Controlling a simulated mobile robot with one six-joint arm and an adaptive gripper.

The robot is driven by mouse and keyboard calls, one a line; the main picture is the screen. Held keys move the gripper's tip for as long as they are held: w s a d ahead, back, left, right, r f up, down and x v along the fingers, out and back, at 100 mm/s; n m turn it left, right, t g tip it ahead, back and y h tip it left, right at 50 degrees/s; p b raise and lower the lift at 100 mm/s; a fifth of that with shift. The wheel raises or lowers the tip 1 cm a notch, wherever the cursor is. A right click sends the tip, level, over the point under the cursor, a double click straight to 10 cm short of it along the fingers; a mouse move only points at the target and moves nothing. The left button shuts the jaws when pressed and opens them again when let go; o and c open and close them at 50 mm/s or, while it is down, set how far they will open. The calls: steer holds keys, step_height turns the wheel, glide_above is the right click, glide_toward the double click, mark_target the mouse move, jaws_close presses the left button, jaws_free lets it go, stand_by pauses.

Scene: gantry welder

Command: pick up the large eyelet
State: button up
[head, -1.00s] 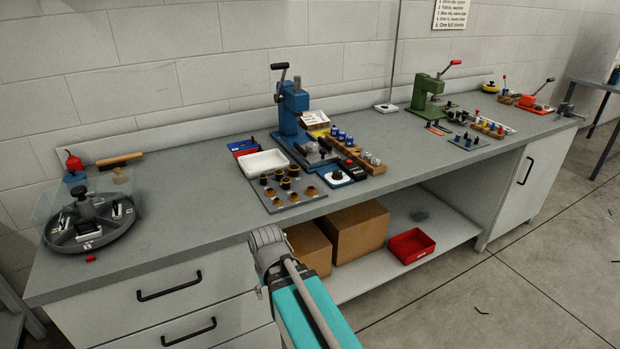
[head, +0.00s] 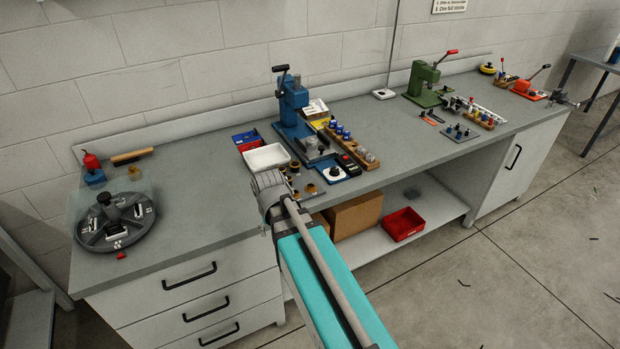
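I cannot single out the large eyelet at this size. Small brass-coloured round pieces (head: 311,189) and dark-topped ones stand on a grey plate at the front of the bench, just right of my arm's grey joint. My arm covers much of that plate. My turquoise arm link rises from the lower right to this grey joint, which overlaps the bench front. My gripper's fingers do not show; they are hidden behind the arm or out of view.
A blue press (head: 293,108) stands behind a white tray (head: 266,158). A wooden block with several dies (head: 352,147) is to its right. A green press (head: 422,82) stands farther right. A round dark turntable (head: 115,222) is at left. Bare bench (head: 195,185) lies between.

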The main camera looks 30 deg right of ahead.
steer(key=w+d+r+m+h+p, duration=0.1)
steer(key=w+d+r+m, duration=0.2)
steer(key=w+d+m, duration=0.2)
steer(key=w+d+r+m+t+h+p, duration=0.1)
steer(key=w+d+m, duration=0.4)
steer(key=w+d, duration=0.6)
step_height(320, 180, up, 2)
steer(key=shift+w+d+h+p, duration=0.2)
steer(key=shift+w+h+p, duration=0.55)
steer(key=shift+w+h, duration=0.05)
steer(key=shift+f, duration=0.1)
steer(key=b, duration=0.8)
glide_toward(312, 187)
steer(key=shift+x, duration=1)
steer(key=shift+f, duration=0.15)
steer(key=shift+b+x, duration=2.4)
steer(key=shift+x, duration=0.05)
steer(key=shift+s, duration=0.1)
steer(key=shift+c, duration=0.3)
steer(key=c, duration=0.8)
